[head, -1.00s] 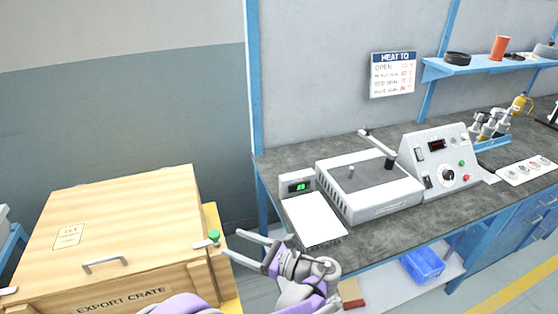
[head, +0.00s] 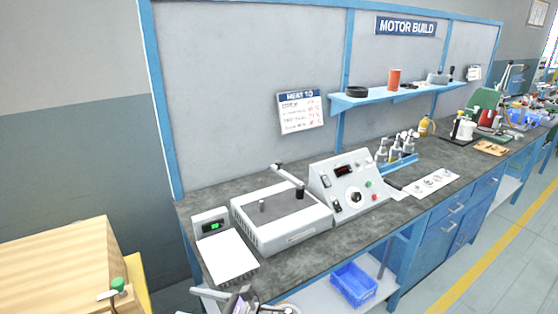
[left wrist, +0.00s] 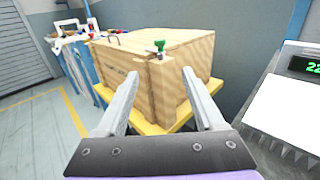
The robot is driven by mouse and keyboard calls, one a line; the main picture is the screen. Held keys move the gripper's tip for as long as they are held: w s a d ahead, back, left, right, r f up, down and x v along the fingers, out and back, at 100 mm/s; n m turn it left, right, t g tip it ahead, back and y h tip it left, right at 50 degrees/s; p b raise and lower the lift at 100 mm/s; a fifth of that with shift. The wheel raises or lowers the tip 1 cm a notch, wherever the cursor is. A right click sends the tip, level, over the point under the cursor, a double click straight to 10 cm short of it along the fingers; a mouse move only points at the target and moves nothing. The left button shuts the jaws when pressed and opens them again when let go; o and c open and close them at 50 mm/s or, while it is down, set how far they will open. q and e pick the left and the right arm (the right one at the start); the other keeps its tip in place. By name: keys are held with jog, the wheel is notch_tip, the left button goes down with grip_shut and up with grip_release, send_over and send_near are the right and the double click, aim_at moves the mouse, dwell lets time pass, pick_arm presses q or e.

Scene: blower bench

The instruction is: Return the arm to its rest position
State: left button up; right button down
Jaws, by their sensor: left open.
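My left gripper (left wrist: 160,105) is open and empty in the left wrist view, its two fingers spread apart in front of the wooden crate. In the head view only part of it shows at the bottom edge, below the white plate of the scale. The wooden crate (left wrist: 180,58) has a green-knobbed latch (left wrist: 159,46) and rests on a yellow stand (left wrist: 165,128). In the head view the crate (head: 50,262) is at the lower left, partly cut off. My right gripper is in neither view.
The workbench (head: 290,250) carries a scale (head: 226,250), a flat heater box (head: 282,215) and a control box (head: 350,185). A blue bin (head: 354,285) sits on the lower shelf. Floor (head: 510,250) is open at the right. In the left wrist view, floor is clear at the left.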

pick_arm(q)
jog(key=s+a+n+g+h+p, duration=0.1)
jog(key=s+a+n+h+p, duration=0.4)
jog(key=s+n+h, duration=0.4)
jog(key=s+d+r+n+t+h+p, duration=0.2)
jog(key=s+d+n+h+p, duration=0.3)
jog(key=s+n, duration=0.5)
jog(key=d+n+h, duration=0.1)
jog(key=d+h, duration=0.1)
jog(key=h, duration=0.1)
jog(key=shift+d+r+n+h, duration=0.2)
jog(key=shift+d+n+h, duration=0.1)
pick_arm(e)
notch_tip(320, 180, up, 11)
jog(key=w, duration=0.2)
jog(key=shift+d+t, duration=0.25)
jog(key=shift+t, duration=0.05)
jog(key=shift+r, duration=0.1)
